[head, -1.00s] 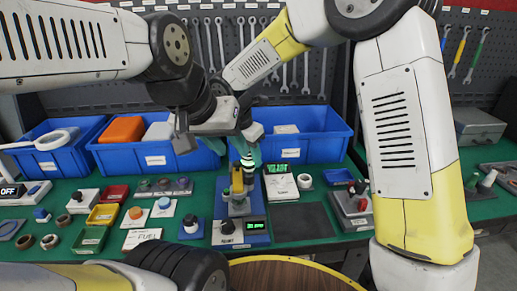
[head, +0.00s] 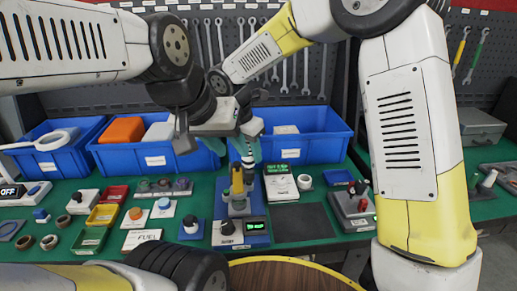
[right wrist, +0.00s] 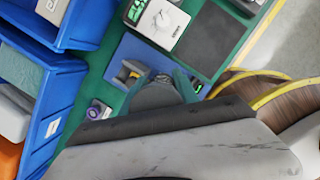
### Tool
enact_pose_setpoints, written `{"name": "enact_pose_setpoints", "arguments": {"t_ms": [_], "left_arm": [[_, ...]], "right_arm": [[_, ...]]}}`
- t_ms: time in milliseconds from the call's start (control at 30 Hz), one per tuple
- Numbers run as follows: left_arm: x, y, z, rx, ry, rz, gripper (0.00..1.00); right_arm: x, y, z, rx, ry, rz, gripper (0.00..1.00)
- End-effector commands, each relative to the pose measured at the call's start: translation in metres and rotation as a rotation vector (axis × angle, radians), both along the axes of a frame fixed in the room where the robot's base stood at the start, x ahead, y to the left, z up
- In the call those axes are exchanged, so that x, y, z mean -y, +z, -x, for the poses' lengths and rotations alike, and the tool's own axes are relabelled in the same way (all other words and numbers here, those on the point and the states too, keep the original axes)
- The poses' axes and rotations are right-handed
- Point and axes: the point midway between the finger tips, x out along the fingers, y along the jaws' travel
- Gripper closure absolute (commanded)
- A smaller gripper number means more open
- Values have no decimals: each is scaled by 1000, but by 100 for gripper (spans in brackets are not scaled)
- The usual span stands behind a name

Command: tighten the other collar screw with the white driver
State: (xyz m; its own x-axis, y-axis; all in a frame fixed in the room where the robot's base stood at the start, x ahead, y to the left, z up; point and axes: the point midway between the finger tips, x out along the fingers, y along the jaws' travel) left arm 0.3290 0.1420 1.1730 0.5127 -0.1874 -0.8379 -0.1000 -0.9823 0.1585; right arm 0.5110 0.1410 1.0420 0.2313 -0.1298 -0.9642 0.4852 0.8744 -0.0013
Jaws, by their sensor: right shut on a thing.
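The seal-test fixture with its collar stands on a blue base plate (head: 246,240), with a yellow-and-grey post (head: 238,190) and a small green-lit display (head: 256,225). My right gripper (head: 240,155) is above the fixture, pointing down, shut on a pale driver (head: 248,161) that shows only in part between the teal fingers. In the right wrist view my right gripper (right wrist: 165,88) holds a grey round end, with the fixture just beyond it. The collar screws and driver tip are hidden or too small to make out. My left arm's end is largely lost among dark links at upper left.
Blue bins (head: 300,128) stand along the back. A white device with a dial (head: 280,185) is right of the fixture, beside a dark mat (head: 303,222). A knob block (head: 191,226) is left of it.

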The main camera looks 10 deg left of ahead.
Motion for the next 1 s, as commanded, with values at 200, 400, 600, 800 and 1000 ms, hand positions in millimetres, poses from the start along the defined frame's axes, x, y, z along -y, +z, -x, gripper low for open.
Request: {"name": "enact_pose_setpoints", "arguments": {"t_ms": [200,400,600,800,1000], "left_arm": [[0,0,0,0,0,0,64],[0,0,0,0,0,0,64],[0,0,0,0,0,0,64],[0,0,0,0,0,0,64],[0,0,0,0,0,0,64]], "right_arm": [[-1,16,0,3,1,-3,100],[-1,29,-1,4,0,-3,100],[0,33,-1,2,1,-2,100],[0,33,-1,2,1,-2,100],[3,22,-7,0,8,0,100]]}}
